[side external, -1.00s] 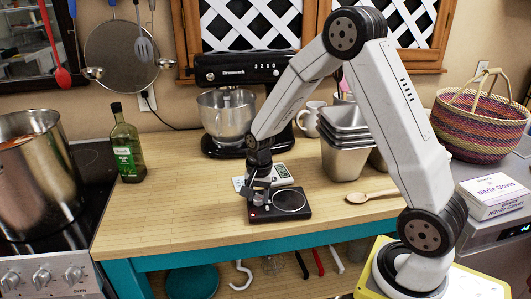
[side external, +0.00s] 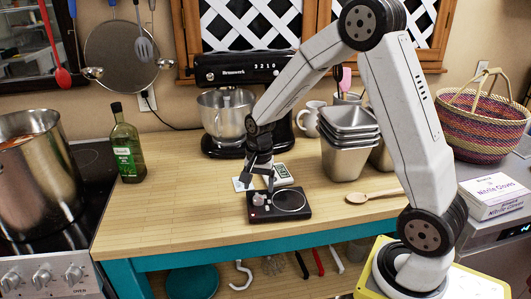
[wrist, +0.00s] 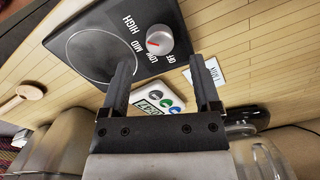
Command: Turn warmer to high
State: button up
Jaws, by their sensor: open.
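The warmer (side external: 278,217) is a flat black unit with a round plate, on the wooden counter in the side view. In the wrist view the warmer (wrist: 85,25) shows OFF, LOW, MID and HIGH printed around a silver knob (wrist: 161,40). The knob's red mark lies on its left side, facing the MID print, though the exact setting is hard to tell. My gripper (side external: 262,182) is just above and behind the knob (side external: 259,198). In the wrist view my gripper (wrist: 157,64) is open and empty, with its fingertips apart from the knob.
A white timer (side external: 284,172) and a small white card (wrist: 206,72) lie close behind the warmer. Stacked metal pans (side external: 348,150) and a wooden spoon (side external: 374,196) are to the right, a black mixer (side external: 245,75) behind. The counter to the left is clear up to the bottle (side external: 127,152).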

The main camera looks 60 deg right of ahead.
aim_at(259, 197)
jog(key=shift+r, duration=1.95)
jog(key=shift+s, duration=0.1)
jog(key=s+a+f+n+t, duration=0.2)
jog(key=s+a+n, duration=0.7)
jog(key=s+n, duration=0.2)
jog(key=shift+s+n, duration=0.4)
jog(key=shift+n, duration=0.7)
